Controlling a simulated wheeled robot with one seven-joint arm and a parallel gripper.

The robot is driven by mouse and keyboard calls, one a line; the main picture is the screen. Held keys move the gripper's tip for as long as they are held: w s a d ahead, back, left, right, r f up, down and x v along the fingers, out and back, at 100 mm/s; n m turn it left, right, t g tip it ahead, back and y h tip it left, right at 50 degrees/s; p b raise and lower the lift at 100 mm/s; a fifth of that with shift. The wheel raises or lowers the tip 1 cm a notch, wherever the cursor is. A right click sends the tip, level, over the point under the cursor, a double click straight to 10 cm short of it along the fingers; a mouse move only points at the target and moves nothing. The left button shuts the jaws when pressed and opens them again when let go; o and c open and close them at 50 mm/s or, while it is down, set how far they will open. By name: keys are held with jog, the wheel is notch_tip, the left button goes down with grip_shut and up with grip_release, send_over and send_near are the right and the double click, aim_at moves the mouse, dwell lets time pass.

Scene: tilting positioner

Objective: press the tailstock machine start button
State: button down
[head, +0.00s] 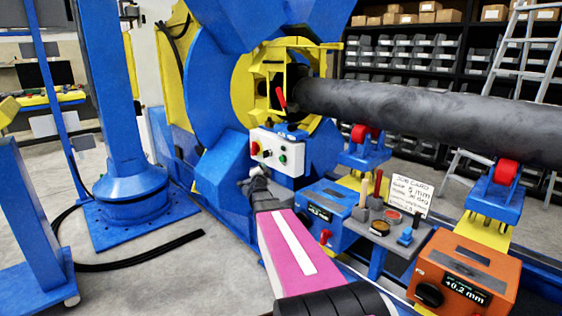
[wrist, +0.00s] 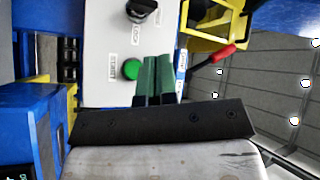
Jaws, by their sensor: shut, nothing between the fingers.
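A white control box (head: 277,152) stands on the blue machine. It carries a red button (head: 255,148), a black knob (head: 266,153) and a green button (head: 283,158). My gripper (head: 256,172) is just below and left of the box in the head view. In the wrist view my gripper (wrist: 157,60) has its fingers shut together, immediately right of the green button. Whether the fingertips touch the panel cannot be told.
A red-handled lever (head: 281,97) stands above the box. A long dark pipe (head: 430,115) rests on red rollers to the right. A small tool table (head: 385,238), a blue display unit (head: 325,212) and an orange display unit (head: 462,275) stand at lower right.

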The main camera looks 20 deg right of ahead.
jog(key=w+d, duration=0.2)
jog(key=d, duration=0.5)
jog(key=shift+w+d, duration=0.25)
jog(key=shift+w, duration=0.15)
jog(key=shift+d, duration=0.1)
dwell(1.7)
jog(key=shift+w+d, duration=0.15)
jog(key=shift+d, duration=0.15)
jog(key=shift+w+d, duration=0.15)
jog(key=shift+d, duration=0.25)
dwell(0.8)
jog(key=shift+a, duration=0.15)
jog(key=shift+s+a, duration=0.3)
jog(key=shift+a, duration=0.35)
dwell(0.3)
jog(key=a, duration=0.1)
jog(key=s+a, duration=0.1)
jog(key=a, duration=0.2)
jog(key=shift+s+a, duration=0.35)
